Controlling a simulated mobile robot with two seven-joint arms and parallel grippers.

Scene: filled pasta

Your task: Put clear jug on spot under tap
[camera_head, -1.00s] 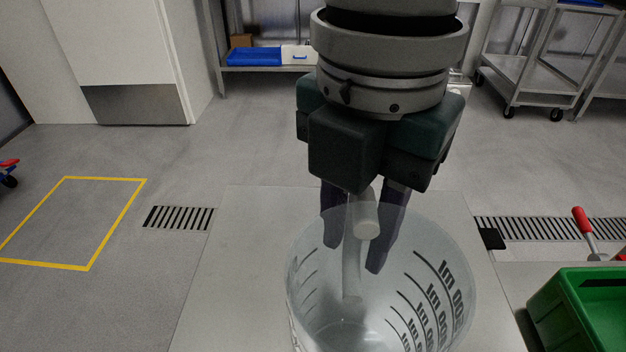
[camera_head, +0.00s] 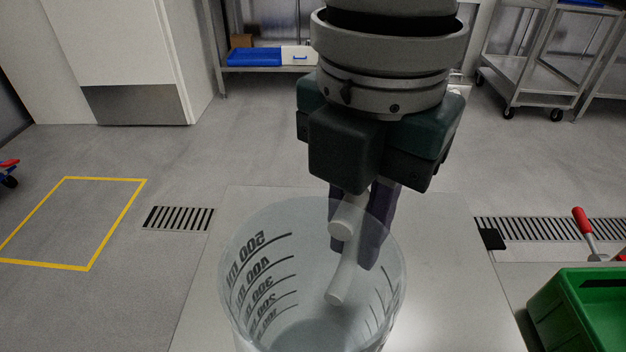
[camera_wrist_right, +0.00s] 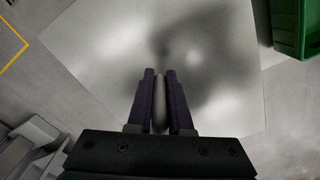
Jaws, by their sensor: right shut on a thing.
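The clear jug (camera_head: 255,285) is a transparent beaker with dark measuring marks, at the bottom middle of the head view, roughly upright with its open mouth up. Its pale handle (camera_head: 345,275) is on the far side. My right gripper (camera_head: 368,245) points down and its dark fingers are shut on the handle. In the right wrist view the gripper (camera_wrist_right: 160,95) has the pale handle between its close fingers. I cannot tell whether the jug touches the surface below. No tap or marked spot shows. My left gripper is not in view.
A pale flat surface (camera_head: 455,290) lies beneath the jug. A green crate (camera_head: 575,310) is at the lower right, with a red-handled thing (camera_head: 580,222) behind it. A yellow floor outline (camera_head: 105,225) is at the left. Steel carts (camera_head: 535,85) stand at the back right.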

